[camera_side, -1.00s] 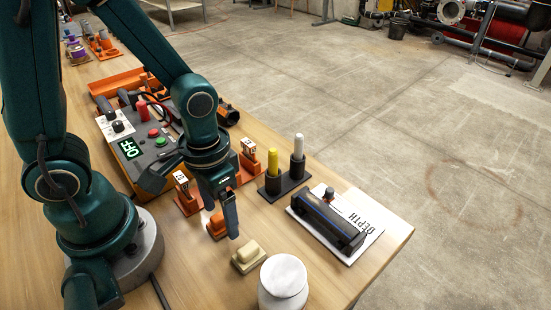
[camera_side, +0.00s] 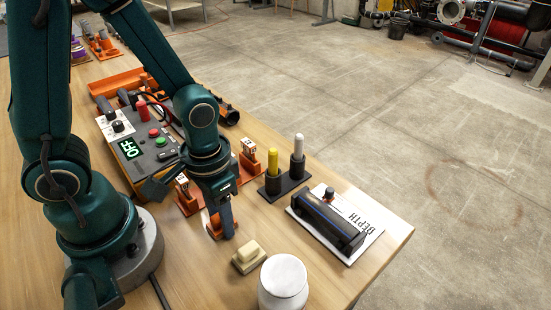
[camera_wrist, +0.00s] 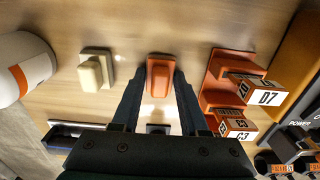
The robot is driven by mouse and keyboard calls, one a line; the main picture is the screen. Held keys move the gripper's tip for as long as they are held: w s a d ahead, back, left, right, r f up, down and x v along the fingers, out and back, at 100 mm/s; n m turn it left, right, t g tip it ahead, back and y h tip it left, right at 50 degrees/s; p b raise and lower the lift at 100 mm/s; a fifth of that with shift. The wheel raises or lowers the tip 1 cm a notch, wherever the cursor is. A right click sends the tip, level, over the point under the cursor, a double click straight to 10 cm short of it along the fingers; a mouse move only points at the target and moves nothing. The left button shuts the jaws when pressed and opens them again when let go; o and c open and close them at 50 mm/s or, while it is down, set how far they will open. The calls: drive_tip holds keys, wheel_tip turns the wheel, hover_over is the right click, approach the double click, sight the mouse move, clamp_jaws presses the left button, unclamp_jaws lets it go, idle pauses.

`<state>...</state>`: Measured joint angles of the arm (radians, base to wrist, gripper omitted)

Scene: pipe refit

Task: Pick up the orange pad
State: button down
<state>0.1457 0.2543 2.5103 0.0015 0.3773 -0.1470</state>
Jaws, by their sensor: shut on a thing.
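The orange pad (camera_side: 213,231) is a small block with a raised grip on a wider base. It sits at the wooden bench surface. My gripper (camera_side: 226,224) points down at it and is shut on its raised grip, partly hiding it in the side view. In the wrist view the orange pad (camera_wrist: 160,72) lies at the ends of my gripper's (camera_wrist: 158,88) two dark fingers, one on each side. I cannot tell any gap between the pad's base and the bench.
A cream pad (camera_side: 248,256) lies close by, with a white jar (camera_side: 284,283) beyond it. Orange stands with labelled blocks (camera_side: 187,194), a holder with yellow and white sticks (camera_side: 285,184), a dark depth gauge (camera_side: 328,219) and a control box (camera_side: 150,155) surround the spot.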

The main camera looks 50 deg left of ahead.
drive_tip(key=shift+r, duration=0.1)
wheel_tip(320, 180, up, 10)
drive_tip(key=shift+f, duration=0.1)
idle(0.5)
